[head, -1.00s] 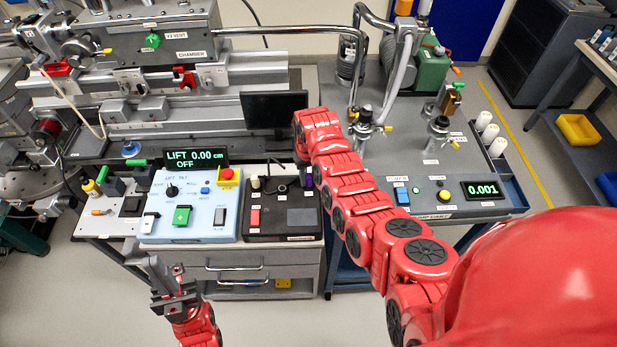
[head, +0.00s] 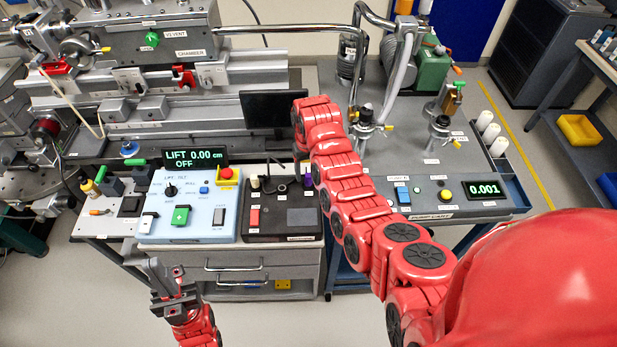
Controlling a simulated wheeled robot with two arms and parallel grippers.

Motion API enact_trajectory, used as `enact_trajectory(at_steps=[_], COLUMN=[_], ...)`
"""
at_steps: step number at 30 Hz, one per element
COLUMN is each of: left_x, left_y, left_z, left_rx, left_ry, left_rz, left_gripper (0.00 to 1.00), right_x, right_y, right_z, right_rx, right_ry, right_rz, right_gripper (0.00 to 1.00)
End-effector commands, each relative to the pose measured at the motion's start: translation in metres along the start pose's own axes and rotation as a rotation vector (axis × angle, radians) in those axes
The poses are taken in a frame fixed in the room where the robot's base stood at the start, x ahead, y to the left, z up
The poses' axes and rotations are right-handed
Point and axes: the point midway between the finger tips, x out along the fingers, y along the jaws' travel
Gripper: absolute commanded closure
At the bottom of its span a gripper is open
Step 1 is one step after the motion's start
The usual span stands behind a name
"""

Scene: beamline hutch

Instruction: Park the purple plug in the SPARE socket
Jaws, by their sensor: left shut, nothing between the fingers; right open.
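The purple plug (head: 308,179) stands at the back right corner of the black control box (head: 267,229), partly hidden by my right arm. A dark plug with a black cable (head: 282,188) and a pale cylindrical piece (head: 254,182) are in the same back row. I cannot read which socket is marked SPARE. My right gripper (head: 299,172) points down beside the purple plug, mostly hidden by my red wrist; it is open, and I cannot tell whether it touches the plug. My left gripper (head: 165,282) is shut and empty, in front of the bench and well below the boxes.
A pale blue lift box (head: 188,212) with a red stop button (head: 226,173) stands left of the black box. Its display (head: 195,159) reads LIFT 0.00 cm OFF. A dark monitor (head: 274,109) stands behind. The pump cart (head: 440,180) is on the right.

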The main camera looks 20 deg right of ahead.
Motion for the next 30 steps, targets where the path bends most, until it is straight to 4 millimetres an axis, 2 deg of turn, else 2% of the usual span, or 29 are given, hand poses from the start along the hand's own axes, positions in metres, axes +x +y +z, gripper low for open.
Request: enact_trajectory(at_steps=[1, 3, 6, 10, 21, 30], left_x=[-0.009, -0.015, 0.003, 0.028, 0.036, 0.036], left_y=[0.001, 0.001, 0.000, -0.001, -0.002, -0.002], left_z=[0.002, 0.003, -0.001, -0.005, -0.006, -0.006], left_rx=[0.000, 0.000, 0.000, 0.000, 0.000, 0.000], left_ry=[0.000, 0.000, 0.000, 0.000, 0.000, 0.000], left_rz=[0.000, 0.000, 0.000, 0.000, 0.000, 0.000], left_gripper=[1.00, 1.00, 1.00, 1.00, 1.00, 1.00], right_x=[-0.008, -0.024, -0.062, -0.095, -0.136, -0.141], right_y=[0.000, 0.000, 0.002, 0.002, 0.001, 0.000], right_z=[-0.003, -0.003, -0.002, -0.001, -0.001, -0.001], right_rx=[0.000, 0.001, 0.003, 0.002, 0.002, 0.000], right_ry=[0.008, 0.010, 0.008, 0.003, 0.004, 0.002], right_rz=[0.001, 0.000, 0.000, -0.001, -0.001, 0.000], right_gripper=[0.34, 0.34, 0.34, 0.34, 0.34, 0.34])
